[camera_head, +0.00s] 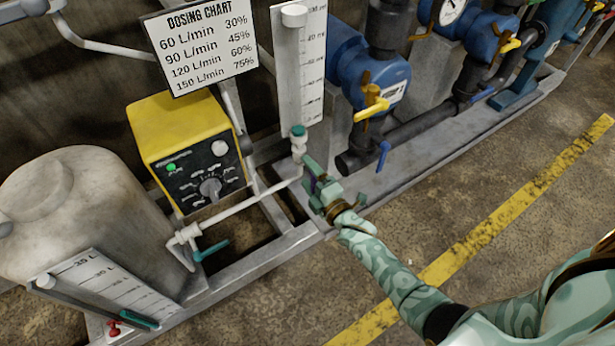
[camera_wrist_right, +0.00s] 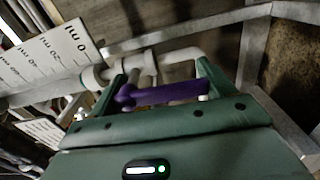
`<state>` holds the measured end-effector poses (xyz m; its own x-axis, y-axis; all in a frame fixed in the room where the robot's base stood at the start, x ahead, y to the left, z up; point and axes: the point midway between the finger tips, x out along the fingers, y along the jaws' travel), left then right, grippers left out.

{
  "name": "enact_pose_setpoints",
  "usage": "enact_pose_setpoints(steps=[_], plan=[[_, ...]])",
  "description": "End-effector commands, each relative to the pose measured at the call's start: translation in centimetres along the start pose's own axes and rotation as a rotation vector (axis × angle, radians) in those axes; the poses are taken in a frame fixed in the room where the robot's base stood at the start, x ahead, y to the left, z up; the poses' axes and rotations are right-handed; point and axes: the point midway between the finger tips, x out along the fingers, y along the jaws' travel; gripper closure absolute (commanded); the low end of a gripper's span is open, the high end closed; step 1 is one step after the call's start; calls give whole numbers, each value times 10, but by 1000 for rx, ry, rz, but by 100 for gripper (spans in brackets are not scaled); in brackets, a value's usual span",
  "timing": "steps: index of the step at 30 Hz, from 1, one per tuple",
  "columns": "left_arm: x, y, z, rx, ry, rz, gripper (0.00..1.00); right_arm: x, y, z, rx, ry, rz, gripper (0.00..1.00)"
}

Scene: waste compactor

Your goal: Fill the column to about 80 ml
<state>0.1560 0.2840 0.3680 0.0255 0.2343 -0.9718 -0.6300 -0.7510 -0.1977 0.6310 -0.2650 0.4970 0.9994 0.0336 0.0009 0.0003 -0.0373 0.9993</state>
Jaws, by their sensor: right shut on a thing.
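The calibration column (camera_head: 302,75) is a clear upright tube on a white scale board marked in ml, in the upper middle of the head view. I cannot make out a liquid level in it. My right gripper (camera_head: 318,182) is just below this fitting, at the pipe end. In the right wrist view its fingers are shut on a purple valve lever (camera_wrist_right: 168,94), which lies across between them. The column's scale board (camera_wrist_right: 45,60) shows at the upper left of that view. My left gripper is not in view.
A yellow dosing pump (camera_head: 190,150) with dials stands left of the column, under a dosing chart (camera_head: 201,42). A pale tank (camera_head: 95,215) is at the left, with a teal-handled valve (camera_head: 211,250) nearby. Blue pumps (camera_head: 365,70) stand right.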

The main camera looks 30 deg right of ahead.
Motion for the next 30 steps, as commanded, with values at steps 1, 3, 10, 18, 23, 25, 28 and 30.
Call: enact_pose_setpoints(steps=[1, 3, 10, 18, 23, 25, 28, 30], plan=[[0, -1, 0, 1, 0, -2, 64, -1, -3, -1, -15, 2, -6, 59], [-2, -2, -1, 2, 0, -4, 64, -1, -3, 0, -32, 2, -6, 59], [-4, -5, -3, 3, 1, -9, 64, -2, -3, 0, -55, 2, -6, 59], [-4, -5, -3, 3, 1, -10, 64, -2, -3, 0, -58, 2, -7, 59], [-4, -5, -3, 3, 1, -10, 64, -1, -3, 1, -57, 2, -7, 0], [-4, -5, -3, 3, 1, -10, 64, -1, -2, 1, -56, 2, -5, 0], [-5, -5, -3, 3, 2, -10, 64, -1, -2, 1, -55, 1, -4, 0], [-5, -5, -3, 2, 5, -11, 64, -2, -1, 1, -54, 1, -3, 0]])
